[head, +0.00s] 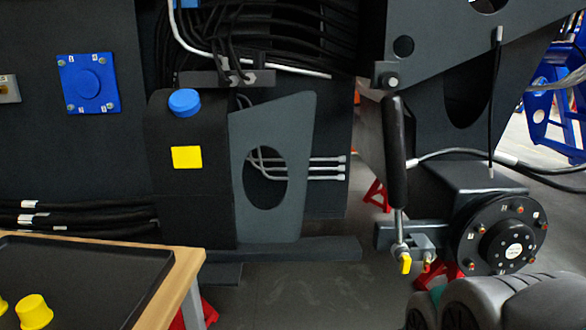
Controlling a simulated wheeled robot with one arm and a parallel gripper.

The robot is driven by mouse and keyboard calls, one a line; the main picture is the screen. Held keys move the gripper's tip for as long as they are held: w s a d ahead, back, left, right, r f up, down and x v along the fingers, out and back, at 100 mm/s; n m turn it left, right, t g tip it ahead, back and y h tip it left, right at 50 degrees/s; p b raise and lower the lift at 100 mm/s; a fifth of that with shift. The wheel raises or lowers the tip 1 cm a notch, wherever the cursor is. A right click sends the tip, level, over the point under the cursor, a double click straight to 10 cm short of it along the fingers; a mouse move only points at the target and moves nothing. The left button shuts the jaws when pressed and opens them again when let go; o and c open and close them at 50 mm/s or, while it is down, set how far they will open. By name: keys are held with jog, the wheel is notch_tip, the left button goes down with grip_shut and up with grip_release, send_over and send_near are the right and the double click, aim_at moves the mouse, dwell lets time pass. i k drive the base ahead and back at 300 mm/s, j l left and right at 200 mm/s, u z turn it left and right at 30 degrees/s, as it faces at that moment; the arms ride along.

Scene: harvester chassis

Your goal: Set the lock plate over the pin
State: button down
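A black cylinder (396,150) hangs upright from a grey bracket, with a round pin head (393,82) at its upper end. Its thin rod runs down to a grey clevis bracket (424,240) beside the black round hub (500,235). A small yellow piece (405,263) hangs at the rod's lower end; I cannot tell if it is the lock plate. I cannot make out a lock plate for certain, nor which pin is meant. Rounded grey parts of my own arm show at the bottom right. My gripper's fingers are not in view.
A wooden-edged table with a black tray (90,270) stands at the lower left, holding yellow caps (34,312). A dark tank with a blue cap (184,102) stands behind. Red stands (377,195) are under the chassis. Hoses cross near the hub. Floor (310,295) between table and hub is clear.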

aim_at(426, 269)
jog(key=z, duration=0.7)
